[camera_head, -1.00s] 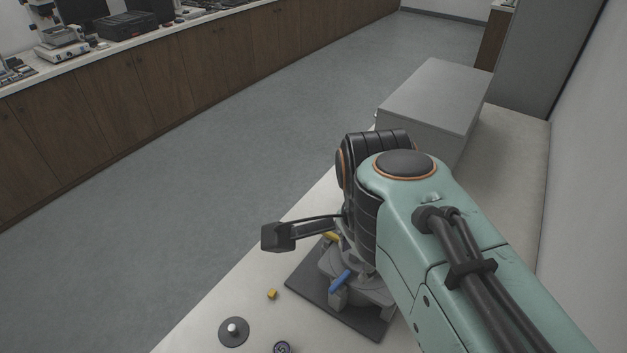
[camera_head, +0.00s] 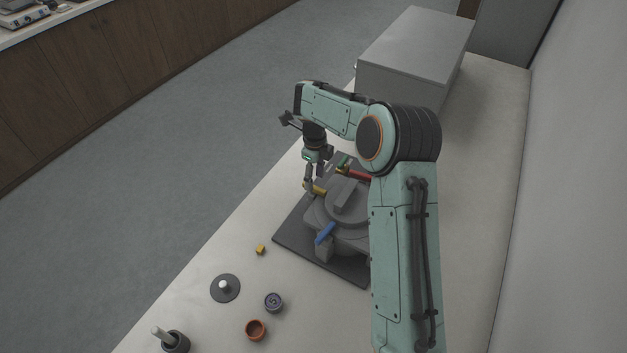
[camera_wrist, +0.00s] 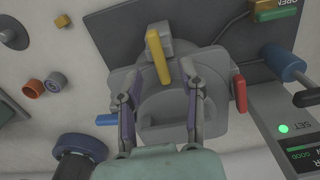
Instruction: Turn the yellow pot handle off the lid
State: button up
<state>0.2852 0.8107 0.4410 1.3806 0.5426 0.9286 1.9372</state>
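In the wrist view the yellow handle (camera_wrist: 157,58) points from a grey block toward the lid (camera_wrist: 165,103). My gripper (camera_head: 314,178) is close above the yellow handle, pointing down. In the wrist view my gripper (camera_wrist: 161,70) is open, its two fingers apart on either side of the handle's inner end in the picture. Contact cannot be told. A blue handle (camera_head: 326,233), a red handle (camera_head: 355,174) and a green part (camera_head: 343,162) are also around the lid.
The press stands on a dark mat (camera_head: 290,240) on a pale bench. A small yellow cube (camera_head: 260,250), a dark disc with a knob (camera_head: 225,288), a dark ring (camera_head: 274,302) and an orange cup (camera_head: 256,329) lie in front. A grey box (camera_head: 415,60) stands behind.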

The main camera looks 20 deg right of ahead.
jog(key=shift+f, duration=1.35)
grip_shut()
jog(key=shift+n, duration=0.3)
jog(key=n, duration=0.3)
jog(key=shift+n, duration=0.3)
jog(key=n, duration=0.9)
jog(key=shift+n, duration=2.3)
